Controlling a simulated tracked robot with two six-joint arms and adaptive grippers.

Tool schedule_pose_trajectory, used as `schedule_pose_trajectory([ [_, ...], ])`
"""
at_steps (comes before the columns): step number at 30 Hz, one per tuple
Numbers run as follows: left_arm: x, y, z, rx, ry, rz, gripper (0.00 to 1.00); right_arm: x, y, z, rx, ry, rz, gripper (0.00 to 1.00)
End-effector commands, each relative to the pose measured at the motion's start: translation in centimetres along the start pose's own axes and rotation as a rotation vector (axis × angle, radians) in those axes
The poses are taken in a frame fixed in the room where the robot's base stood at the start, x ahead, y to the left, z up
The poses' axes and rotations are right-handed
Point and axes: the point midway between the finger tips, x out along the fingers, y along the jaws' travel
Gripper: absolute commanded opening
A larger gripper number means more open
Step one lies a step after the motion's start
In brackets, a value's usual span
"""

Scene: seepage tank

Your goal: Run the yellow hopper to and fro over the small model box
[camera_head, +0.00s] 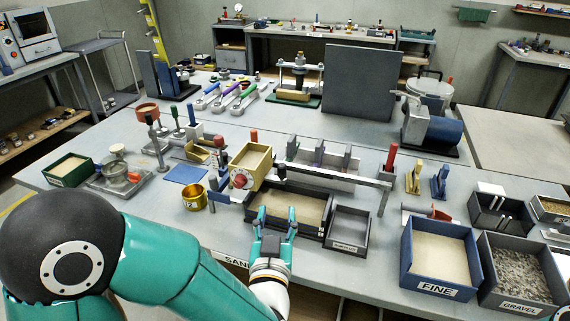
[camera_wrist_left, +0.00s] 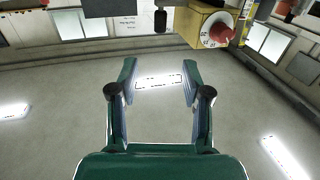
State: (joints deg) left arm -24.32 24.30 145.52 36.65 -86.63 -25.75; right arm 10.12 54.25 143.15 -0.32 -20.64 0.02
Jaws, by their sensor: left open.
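The yellow hopper (camera_head: 252,162), a box with a red knob on its front, hangs on a rail frame at the back left of the small model box. The small model box (camera_head: 312,231) is dark, low and open, with pale sand inside. My left gripper (camera_head: 274,238) is in front of this box, fingers pointing up, below and apart from the hopper. In the left wrist view its two fingers (camera_wrist_left: 158,82) stand wide apart with nothing between them. My right gripper is not in view.
The grey rail (camera_head: 335,172) runs right from the hopper to a red-topped post. A grey surplus tray (camera_head: 347,240) adjoins the box. Blue FINE bin (camera_head: 436,286) and GRAVEL bin (camera_head: 519,303) stand right. A brass cup (camera_head: 194,199) and blue pad (camera_head: 186,174) lie left.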

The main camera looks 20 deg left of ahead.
Motion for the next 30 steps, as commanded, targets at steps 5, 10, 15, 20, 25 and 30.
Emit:
schedule_pose_trajectory([
  [5, 2.0, -0.1, -0.4, 0.001, -0.008, -0.004, 0.48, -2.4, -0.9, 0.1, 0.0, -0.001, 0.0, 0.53],
  [10, 5.5, -0.2, -0.1, -0.002, -0.005, -0.004, 0.48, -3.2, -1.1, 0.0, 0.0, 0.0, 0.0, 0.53],
  [15, 9.2, -0.1, -0.1, -0.002, -0.005, -0.002, 0.48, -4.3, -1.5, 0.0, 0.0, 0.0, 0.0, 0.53],
  [20, 12.5, -0.1, 0.0, -0.003, -0.006, -0.001, 0.48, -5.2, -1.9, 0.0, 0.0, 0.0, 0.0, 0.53],
  [25, 14.9, 0.0, 0.1, -0.002, -0.005, 0.0, 0.48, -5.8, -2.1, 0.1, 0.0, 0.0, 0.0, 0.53],
  [30, 16.1, 0.0, 0.2, -0.002, -0.005, 0.002, 0.48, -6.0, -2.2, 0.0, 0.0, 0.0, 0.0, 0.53],
])
